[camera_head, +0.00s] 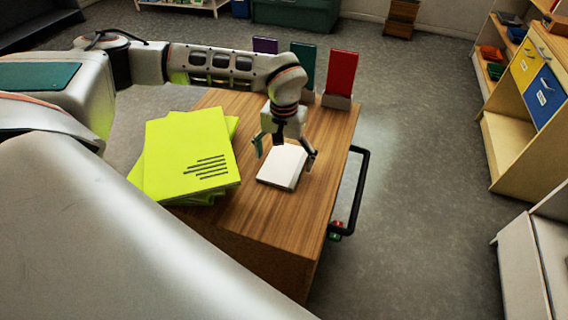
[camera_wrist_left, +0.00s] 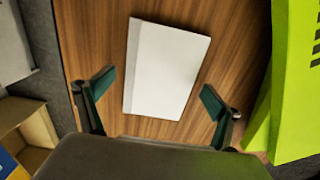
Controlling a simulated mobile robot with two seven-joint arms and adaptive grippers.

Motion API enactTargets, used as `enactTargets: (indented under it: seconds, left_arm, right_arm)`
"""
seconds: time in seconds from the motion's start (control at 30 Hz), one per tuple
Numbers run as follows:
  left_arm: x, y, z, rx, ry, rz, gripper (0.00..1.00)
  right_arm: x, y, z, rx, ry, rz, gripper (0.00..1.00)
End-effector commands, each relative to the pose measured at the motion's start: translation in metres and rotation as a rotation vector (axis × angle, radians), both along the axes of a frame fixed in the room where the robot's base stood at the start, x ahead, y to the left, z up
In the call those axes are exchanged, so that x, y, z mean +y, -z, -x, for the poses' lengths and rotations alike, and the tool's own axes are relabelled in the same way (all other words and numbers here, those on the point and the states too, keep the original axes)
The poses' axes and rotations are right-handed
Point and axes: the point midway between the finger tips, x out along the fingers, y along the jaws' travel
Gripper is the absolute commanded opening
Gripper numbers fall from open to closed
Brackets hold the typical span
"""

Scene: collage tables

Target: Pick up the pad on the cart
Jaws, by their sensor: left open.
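The white pad (camera_head: 281,168) lies flat on the wooden cart top (camera_head: 268,222), near the middle. My left gripper (camera_head: 286,150) is above the pad, pointing down, with its fingers spread and nothing between them. In the left wrist view the pad (camera_wrist_left: 163,70) lies ahead of the two open fingertips of my left gripper (camera_wrist_left: 158,88). The cart's wood grain (camera_wrist_left: 85,45) shows around it. I cannot tell from these frames how high the fingertips are above the pad. My right gripper is not in view.
A stack of lime-green booklets (camera_head: 188,155) lies left of the pad and also shows in the left wrist view (camera_wrist_left: 296,90). A red upright folder (camera_head: 341,73) and others stand at the cart's back edge. A black handle (camera_head: 357,190) is on its right side. Shelves (camera_head: 525,110) stand farther right.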

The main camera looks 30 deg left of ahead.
Motion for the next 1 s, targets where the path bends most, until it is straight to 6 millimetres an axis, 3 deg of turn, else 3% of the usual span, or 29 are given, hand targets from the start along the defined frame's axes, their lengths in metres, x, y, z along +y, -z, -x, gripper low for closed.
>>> enactTargets:
  seconds: [0.17, 0.33, 0.77, 1.0]
  left_arm:
    - [0.0, 0.0, 0.0, -0.001, 0.0, 0.0, 0.92]
    - [0.0, 0.0, 0.0, 0.0, 0.0, 0.0, 0.48]
    - [0.0, -0.005, -0.001, -0.001, 0.0, 0.0, 0.48]
    - [0.0, -0.032, -0.001, -0.004, -0.001, 0.0, 0.48]
  right_arm:
    - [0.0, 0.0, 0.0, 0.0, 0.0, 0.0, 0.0]
    - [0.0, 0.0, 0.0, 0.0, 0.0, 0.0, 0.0]
    - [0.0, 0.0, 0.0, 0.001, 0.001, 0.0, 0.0]
    - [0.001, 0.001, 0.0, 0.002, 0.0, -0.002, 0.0]
